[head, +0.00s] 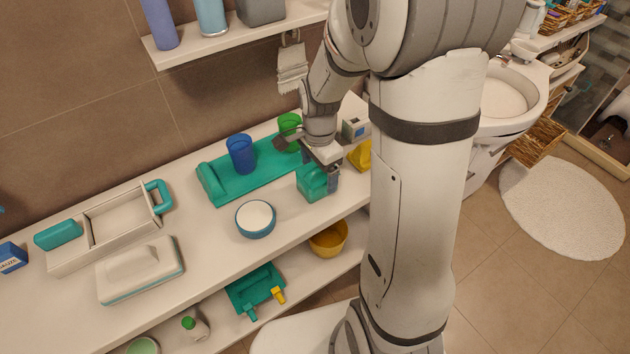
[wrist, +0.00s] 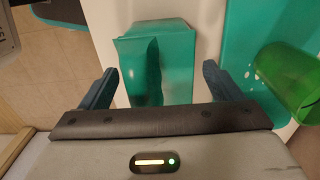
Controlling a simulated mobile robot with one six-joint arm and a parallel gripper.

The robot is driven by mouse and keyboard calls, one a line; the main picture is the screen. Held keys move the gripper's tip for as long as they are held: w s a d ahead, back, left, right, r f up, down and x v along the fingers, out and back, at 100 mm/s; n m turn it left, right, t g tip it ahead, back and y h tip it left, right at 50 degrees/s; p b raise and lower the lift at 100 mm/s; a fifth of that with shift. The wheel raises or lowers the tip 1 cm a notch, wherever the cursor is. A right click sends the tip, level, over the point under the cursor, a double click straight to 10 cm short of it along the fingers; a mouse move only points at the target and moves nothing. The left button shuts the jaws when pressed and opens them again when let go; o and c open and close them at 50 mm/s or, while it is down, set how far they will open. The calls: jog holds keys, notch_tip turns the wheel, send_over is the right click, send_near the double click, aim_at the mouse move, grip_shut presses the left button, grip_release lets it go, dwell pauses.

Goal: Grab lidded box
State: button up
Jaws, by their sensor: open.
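A small teal box (head: 312,182) stands on the white counter, below my gripper (head: 322,180). In the wrist view the teal box (wrist: 158,62) lies between the two dark blue fingers of my gripper (wrist: 160,82). The fingers are open, one on each side, with a visible gap to the box on both sides. I cannot clearly make out its lid. A white box with a rounded top and a teal lower edge (head: 140,272) sits at the counter's front left, far from my gripper.
A teal tray (head: 215,190) holds a blue cup (head: 241,154) and a green cup (head: 289,124), close behind the teal box. A blue-and-white bowl (head: 256,219) stands to the left. A yellow item (head: 361,156) is to the right. A shelf (head: 225,38) hangs above.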

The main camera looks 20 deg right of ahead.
notch_tip(320, 180, down, 2)
jog(key=shift+f, duration=0.15)
jog(key=c, duration=1.1)
